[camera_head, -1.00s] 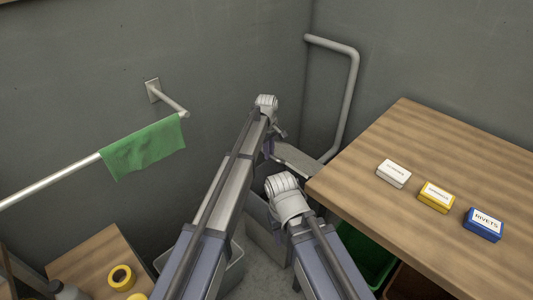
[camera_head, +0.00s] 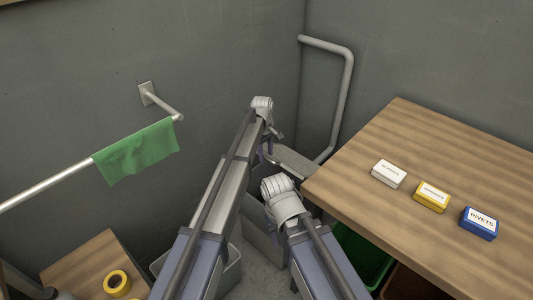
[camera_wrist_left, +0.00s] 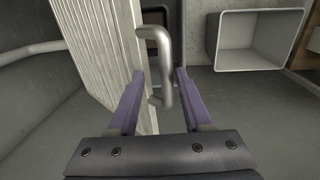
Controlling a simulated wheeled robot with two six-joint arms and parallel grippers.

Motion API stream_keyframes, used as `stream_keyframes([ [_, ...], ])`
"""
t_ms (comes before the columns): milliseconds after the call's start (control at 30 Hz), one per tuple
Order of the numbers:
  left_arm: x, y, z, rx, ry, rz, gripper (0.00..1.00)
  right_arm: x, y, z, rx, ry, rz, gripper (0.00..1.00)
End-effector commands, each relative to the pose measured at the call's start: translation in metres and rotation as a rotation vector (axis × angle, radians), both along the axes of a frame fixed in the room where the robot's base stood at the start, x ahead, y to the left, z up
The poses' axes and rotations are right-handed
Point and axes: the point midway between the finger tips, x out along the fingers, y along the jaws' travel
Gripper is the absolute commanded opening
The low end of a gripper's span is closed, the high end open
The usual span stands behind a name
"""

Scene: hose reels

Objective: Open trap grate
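In the left wrist view a pale ribbed panel, apparently the trap grate (camera_wrist_left: 98,40), stands steeply at left. A round metal bar handle (camera_wrist_left: 165,62) projects beside its edge. My left gripper (camera_wrist_left: 158,80) is open, with one purple finger on each side of the handle and visible gaps. The left finger looks close to the panel's edge; I cannot tell if they touch. In the head view my left gripper (camera_head: 268,150) is small and partly hidden by its arm. My right arm ends at a white wrist joint in the middle, and its gripper is hidden.
A wooden table (camera_head: 420,175) with three small boxes fills the right. A green bin (camera_head: 362,258) is under it. A bent pipe (camera_head: 345,95) runs down the wall. A green cloth (camera_head: 137,153) hangs on a rail at left. A grey open box (camera_wrist_left: 250,38) stands beyond the gripper.

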Motion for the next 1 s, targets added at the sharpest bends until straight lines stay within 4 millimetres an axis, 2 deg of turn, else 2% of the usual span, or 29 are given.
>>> stream_keyframes([
  [267, -0.001, 0.001, 0.019, 0.001, 0.001, 0.000, 0.49, 0.000, 0.000, 0.019, 0.000, 0.000, 0.000, 0.50],
  [700, -0.003, 0.002, 0.074, -0.001, -0.001, -0.001, 0.49, 0.000, 0.000, 0.074, 0.000, 0.000, -0.001, 0.50],
  [1000, -0.003, 0.002, 0.077, -0.001, -0.001, -0.001, 0.49, 0.000, 0.000, 0.077, 0.000, 0.000, -0.001, 0.50],
])
